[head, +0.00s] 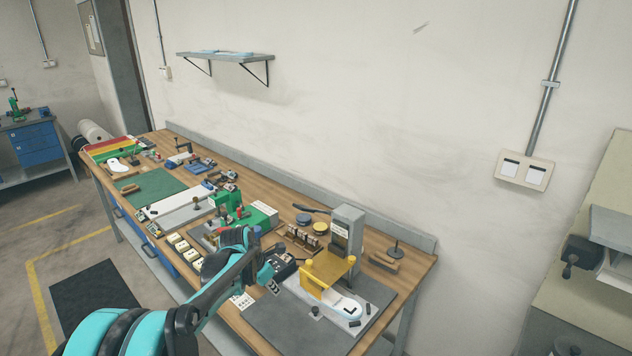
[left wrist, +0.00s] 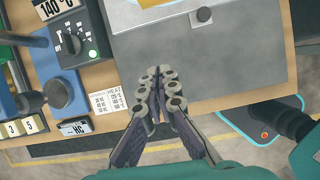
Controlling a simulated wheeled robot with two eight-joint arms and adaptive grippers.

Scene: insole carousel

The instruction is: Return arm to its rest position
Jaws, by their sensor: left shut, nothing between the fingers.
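My left arm comes in from the lower left of the head view and reaches over the front edge of the workbench (head: 262,343). Its left gripper (head: 272,286) is beside the dark grey plate of the press station. In the left wrist view the fingers of the left gripper (left wrist: 153,78) are together, with nothing between them. My right gripper is not in view.
The yellow-handled press (head: 327,270) with a white insole shape stands right of the gripper. A dial control box (left wrist: 72,40) and green-and-blue fixtures (head: 235,212) stand close by. A wall shelf (head: 225,56) hangs behind. The floor in front of the bench holds a dark mat (head: 95,295).

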